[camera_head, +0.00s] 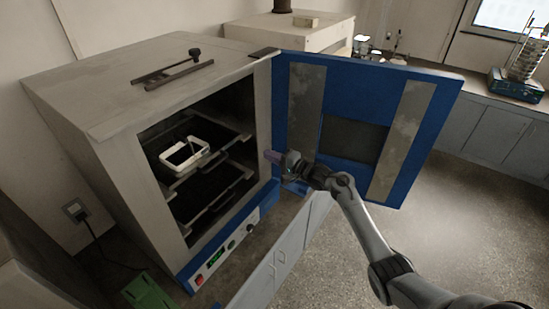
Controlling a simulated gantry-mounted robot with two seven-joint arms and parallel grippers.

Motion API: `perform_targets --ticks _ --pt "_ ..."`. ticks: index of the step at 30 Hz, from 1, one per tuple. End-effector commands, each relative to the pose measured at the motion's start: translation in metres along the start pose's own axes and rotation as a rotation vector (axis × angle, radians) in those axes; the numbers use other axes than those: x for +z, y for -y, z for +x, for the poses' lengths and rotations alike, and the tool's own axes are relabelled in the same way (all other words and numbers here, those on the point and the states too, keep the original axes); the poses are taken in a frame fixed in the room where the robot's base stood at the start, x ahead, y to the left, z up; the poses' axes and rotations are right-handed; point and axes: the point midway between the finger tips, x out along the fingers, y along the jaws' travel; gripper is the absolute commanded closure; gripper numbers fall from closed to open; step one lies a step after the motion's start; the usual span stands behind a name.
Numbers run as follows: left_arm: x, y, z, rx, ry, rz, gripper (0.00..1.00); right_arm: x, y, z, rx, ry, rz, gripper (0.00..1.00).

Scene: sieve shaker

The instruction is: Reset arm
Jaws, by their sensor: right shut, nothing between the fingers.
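My right gripper (275,157) is shut and empty. It is in front of the open oven, near the edge of the opening and the hinge side of the door. My right arm reaches in from the lower right. The oven (120,105) is a grey box with a dark interior. Its blue door (375,82) stands wide open to the right. A white rectangular tray (168,160) sits on the upper rack inside the oven. The gripper is apart from the tray. My left gripper is not in view.
A blue-based sieve shaker (516,85) stands on the far right counter. A green object (150,293) lies at the lower left. Grey cabinets (275,262) stand below the oven. The floor at the right is clear.

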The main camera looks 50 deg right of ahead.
Motion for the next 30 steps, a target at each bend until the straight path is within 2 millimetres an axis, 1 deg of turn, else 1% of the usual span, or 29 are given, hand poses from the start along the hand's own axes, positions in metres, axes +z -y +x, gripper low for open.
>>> perform_targets --ticks 1,5,8,11,14,15,17,18,20,21,23,24,26,27,29,30 --pt "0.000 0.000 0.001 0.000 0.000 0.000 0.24 0.000 -0.001 -0.005 0.001 0.000 0.000 1.00" --pt "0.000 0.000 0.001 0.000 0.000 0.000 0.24 0.000 -0.001 -0.011 0.002 0.000 -0.001 1.00" --pt "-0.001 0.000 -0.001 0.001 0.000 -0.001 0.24 0.001 -0.006 -0.017 0.015 0.000 0.001 1.00" --pt "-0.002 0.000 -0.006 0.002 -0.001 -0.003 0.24 0.005 -0.026 -0.026 0.052 0.002 0.013 1.00" --pt "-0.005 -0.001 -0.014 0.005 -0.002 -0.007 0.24 0.020 -0.062 -0.041 0.116 0.017 0.036 1.00" --pt "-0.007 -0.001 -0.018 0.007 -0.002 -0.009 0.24 0.032 -0.078 -0.049 0.147 0.031 0.044 1.00" --pt "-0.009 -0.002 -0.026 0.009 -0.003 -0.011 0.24 0.059 -0.101 -0.063 0.193 0.066 0.051 1.00" --pt "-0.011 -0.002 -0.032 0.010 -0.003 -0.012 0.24 0.082 -0.114 -0.074 0.221 0.091 0.051 1.00" --pt "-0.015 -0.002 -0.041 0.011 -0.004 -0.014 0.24 0.119 -0.132 -0.091 0.271 0.122 0.046 1.00" --pt "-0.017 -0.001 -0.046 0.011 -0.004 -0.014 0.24 0.146 -0.143 -0.104 0.313 0.139 0.032 1.00" --pt "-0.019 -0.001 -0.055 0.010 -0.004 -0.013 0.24 0.185 -0.155 -0.124 0.382 0.162 -0.029 1.00" --pt "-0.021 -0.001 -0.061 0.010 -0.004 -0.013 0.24 0.211 -0.160 -0.139 0.430 0.178 -0.090 1.00" --pt "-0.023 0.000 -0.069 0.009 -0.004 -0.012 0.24 0.251 -0.161 -0.163 0.504 0.204 -0.202 1.00" --pt "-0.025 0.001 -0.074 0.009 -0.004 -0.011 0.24 0.276 -0.158 -0.179 0.553 0.224 -0.288 1.00" --pt "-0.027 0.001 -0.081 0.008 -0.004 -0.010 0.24 0.307 -0.147 -0.202 0.623 0.257 -0.420 1.00" --pt "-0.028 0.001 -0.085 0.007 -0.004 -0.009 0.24 0.326 -0.137 -0.217 0.669 0.286 -0.509 1.00"
